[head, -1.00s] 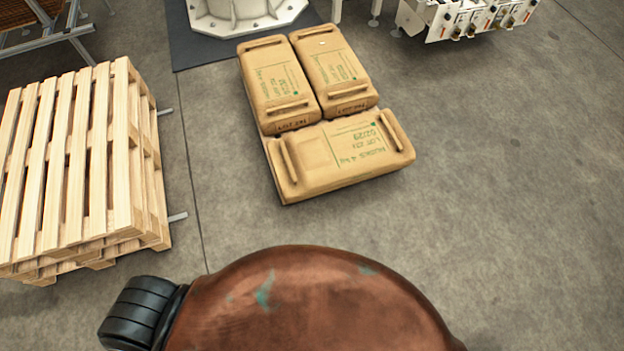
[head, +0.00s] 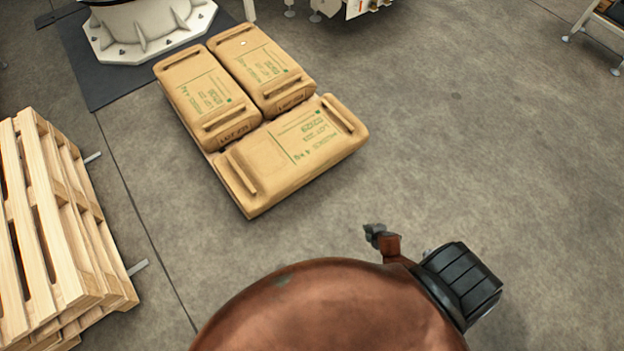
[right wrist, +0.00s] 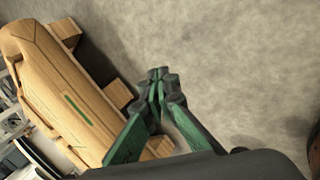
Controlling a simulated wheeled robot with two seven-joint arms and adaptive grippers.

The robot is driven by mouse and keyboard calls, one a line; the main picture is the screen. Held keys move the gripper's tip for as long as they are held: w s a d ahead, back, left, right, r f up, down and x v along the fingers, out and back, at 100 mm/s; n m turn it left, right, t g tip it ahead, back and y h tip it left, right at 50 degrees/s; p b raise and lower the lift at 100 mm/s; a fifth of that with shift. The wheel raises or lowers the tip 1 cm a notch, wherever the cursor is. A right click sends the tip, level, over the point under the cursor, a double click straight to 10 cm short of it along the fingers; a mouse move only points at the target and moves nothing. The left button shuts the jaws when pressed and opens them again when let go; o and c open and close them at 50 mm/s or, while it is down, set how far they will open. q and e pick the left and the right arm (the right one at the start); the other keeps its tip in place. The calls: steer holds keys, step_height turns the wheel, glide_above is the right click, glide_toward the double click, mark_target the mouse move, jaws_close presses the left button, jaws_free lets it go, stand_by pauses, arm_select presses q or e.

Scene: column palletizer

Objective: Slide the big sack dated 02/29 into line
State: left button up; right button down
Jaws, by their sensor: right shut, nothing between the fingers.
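The big tan sack (head: 292,150) lies across the front of two other sacks, long side toward me, with green print; its date was readable as 02/29 in the earlier head view. Its right end sticks out past the sack behind it. My right gripper (head: 374,232) is shut and empty, in front of and to the right of the big sack, apart from it. In the right wrist view the closed green fingers (right wrist: 158,76) point at bare floor, with a tan sack (right wrist: 65,95) to their left. My left gripper is not in view.
Two sacks, left (head: 207,98) and right (head: 262,70), lie side by side behind the big one. Wooden blocks (right wrist: 118,93) show under the sack in the wrist view. Stacked wooden pallets (head: 45,230) stand at left, a white machine base (head: 150,35) behind.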

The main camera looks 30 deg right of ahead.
steer(key=w+n+t+b, duration=0.15)
steer(key=w+n, duration=0.25)
steer(key=w, duration=0.4)
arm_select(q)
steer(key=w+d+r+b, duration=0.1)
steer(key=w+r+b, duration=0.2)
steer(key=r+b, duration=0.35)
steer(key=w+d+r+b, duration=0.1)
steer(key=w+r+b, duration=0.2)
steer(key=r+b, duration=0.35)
arm_select(e)
steer(key=n+t+y+b, duration=0.2)
steer(key=n+b, duration=0.7)
steer(key=n, duration=1)
glide_toward(315, 176)
steer(key=shift+g, duration=0.25)
steer(key=x, duration=0.5)
steer(key=shift+w+a+r, duration=0.1)
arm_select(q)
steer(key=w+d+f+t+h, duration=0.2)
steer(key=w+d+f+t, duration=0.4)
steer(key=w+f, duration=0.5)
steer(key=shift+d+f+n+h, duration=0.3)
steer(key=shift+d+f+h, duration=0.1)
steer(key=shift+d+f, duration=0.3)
arm_select(e)
steer(key=shift+w+r+y, duration=0.1)
steer(key=shift+w+y, duration=0.05)
steer(key=shift+y, duration=0.15)
